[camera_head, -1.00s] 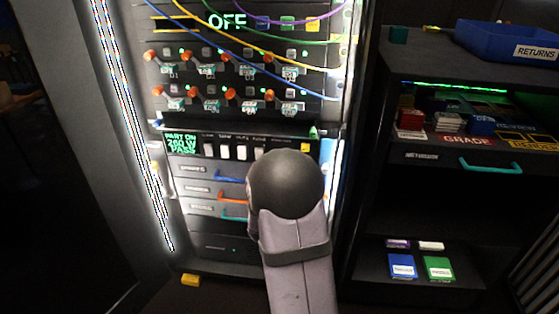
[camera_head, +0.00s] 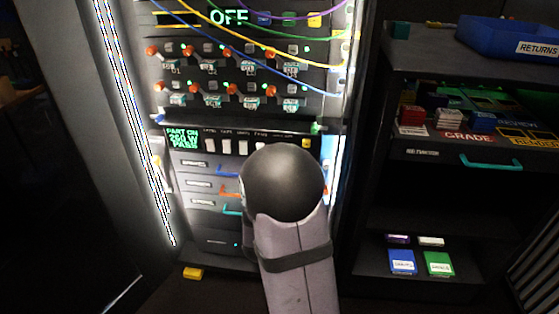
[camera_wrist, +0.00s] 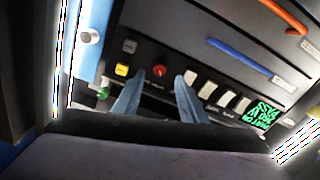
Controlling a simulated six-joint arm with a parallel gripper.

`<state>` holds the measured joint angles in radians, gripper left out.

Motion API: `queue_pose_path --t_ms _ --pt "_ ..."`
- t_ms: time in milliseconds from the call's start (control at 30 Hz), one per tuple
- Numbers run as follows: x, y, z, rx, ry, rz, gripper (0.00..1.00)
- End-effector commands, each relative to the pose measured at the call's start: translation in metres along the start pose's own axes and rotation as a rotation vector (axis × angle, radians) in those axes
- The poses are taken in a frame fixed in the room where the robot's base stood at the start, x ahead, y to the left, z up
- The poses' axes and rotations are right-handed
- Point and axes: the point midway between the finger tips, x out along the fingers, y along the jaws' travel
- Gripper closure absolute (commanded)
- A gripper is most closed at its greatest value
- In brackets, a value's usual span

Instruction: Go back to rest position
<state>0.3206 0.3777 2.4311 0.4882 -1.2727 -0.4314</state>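My gripper (camera_wrist: 155,92) shows in the wrist view as two bluish fingers standing apart with nothing between them. It faces the control strip of the panel, where a red button (camera_wrist: 160,71) shows between and beyond the fingertips. A yellow button (camera_wrist: 122,70) lies to the left, and white switches (camera_wrist: 208,88) lie to the right. I cannot tell whether the fingers touch the panel. In the head view, my own arm with its dark round joint covers the gripper and part of the panel (camera_head: 240,130).
The rack has cables and orange-knobbed rows above, and drawers with blue (camera_head: 228,174), orange and teal handles below. A green display (camera_head: 182,138) reads PASS. At right, a shelf unit holds a blue RETURNS bin (camera_head: 505,36) and colored boxes (camera_head: 402,261). A yellow block (camera_head: 193,272) lies low left.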

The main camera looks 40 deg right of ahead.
Motion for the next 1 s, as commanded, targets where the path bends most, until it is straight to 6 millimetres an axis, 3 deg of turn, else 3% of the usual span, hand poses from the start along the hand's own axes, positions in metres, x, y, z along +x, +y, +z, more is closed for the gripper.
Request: queue_pose_path --t_ms 200,733,867,1000 --pt "-0.013 0.000 0.000 -0.001 0.001 -0.001 0.62" --pt "-0.013 -0.001 0.003 0.029 -0.009 -0.004 0.62" --pt "-0.015 -0.011 0.025 0.069 -0.102 -0.043 0.62" --pt "-0.025 -0.036 0.068 0.117 -0.284 -0.130 0.62"
